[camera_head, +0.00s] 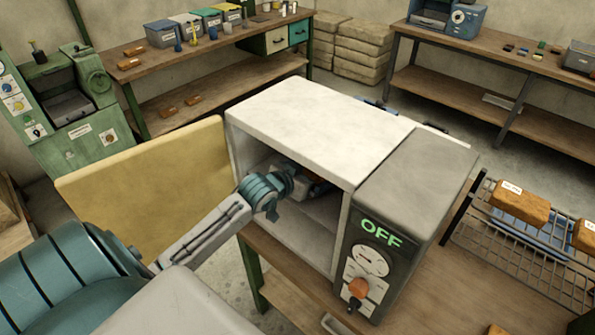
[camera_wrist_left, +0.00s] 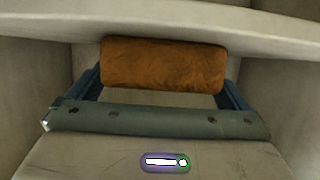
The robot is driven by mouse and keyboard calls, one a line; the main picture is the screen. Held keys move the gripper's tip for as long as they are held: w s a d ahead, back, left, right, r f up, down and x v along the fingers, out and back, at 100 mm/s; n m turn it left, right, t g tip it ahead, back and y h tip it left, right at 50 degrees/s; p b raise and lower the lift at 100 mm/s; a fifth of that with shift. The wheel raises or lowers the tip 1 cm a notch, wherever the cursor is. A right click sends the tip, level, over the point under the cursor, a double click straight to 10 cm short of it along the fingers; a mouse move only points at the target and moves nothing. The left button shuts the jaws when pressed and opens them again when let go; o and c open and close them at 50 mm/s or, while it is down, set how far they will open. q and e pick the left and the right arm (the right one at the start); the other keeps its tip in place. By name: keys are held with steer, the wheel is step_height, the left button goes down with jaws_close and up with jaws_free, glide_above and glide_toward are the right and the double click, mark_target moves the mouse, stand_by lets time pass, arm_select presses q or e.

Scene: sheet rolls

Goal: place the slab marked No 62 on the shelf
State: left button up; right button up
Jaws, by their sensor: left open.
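My left gripper (camera_head: 303,184) reaches through the open front of a white box-shaped oven (camera_head: 320,125). In the left wrist view the open gripper (camera_wrist_left: 163,84) has an orange-brown slab (camera_wrist_left: 163,64) lying crosswise between or just beyond its fingers; contact cannot be told. No number shows on this slab's visible face. In the head view the arm mostly hides it. A wire rack (camera_head: 545,262) on the bench at the right carries a slab with a white label (camera_head: 520,194), too small to read. Which surface is the task's shelf is unclear. My right gripper is out of view.
The yellowish oven door (camera_head: 150,185) stands open at the left of the arm. A dark control panel (camera_head: 372,262) reads OFF and has an orange knob. More brown slabs (camera_head: 586,237) show at the right edge. Oven walls and a ledge (camera_wrist_left: 160,20) surround the gripper closely.

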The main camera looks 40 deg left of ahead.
arm_select(q)
steer(key=v, duration=1.1)
steer(key=shift+s, duration=0.15)
